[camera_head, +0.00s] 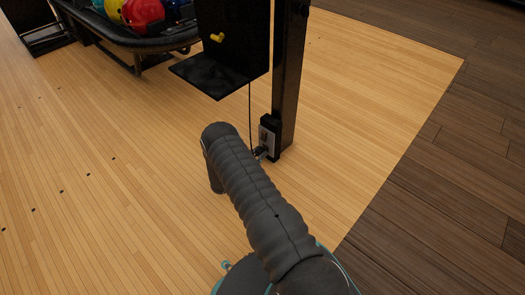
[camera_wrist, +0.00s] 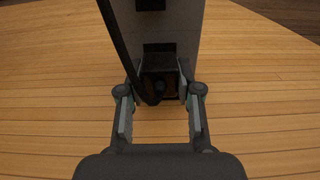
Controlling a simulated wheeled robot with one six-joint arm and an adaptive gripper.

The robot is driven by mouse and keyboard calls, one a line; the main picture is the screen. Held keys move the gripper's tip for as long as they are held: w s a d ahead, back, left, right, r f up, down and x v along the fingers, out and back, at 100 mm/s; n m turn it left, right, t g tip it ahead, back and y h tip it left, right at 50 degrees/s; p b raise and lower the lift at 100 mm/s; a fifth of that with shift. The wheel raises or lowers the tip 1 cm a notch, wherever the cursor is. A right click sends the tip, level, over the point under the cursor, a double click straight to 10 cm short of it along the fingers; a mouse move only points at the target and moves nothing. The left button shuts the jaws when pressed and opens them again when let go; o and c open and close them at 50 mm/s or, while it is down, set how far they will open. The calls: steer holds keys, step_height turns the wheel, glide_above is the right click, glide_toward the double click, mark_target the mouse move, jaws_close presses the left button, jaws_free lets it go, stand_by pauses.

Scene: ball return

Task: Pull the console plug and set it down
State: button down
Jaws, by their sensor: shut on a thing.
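The black console plug (camera_wrist: 158,88) sits between the two fingertips of my gripper (camera_wrist: 158,104) in the wrist view, and the fingers are shut on it. Its black cord runs up and to the left from it. The plug is up against the grey socket plate (camera_wrist: 172,30) at the foot of the post; I cannot tell whether its pins are in. In the head view the socket (camera_head: 267,138) shows low on the black post, and my arm hides most of the gripper and plug. The cord (camera_head: 250,115) hangs down there from the console (camera_head: 235,40).
The console's black shelf (camera_head: 212,76) juts out above and left of the socket. A ball rack (camera_head: 150,40) with coloured balls stands at the upper left. Light wooden floor around the post is clear, with darker planks to the right.

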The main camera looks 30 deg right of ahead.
mark_target(258, 155)
steer(key=shift+v, duration=2.3)
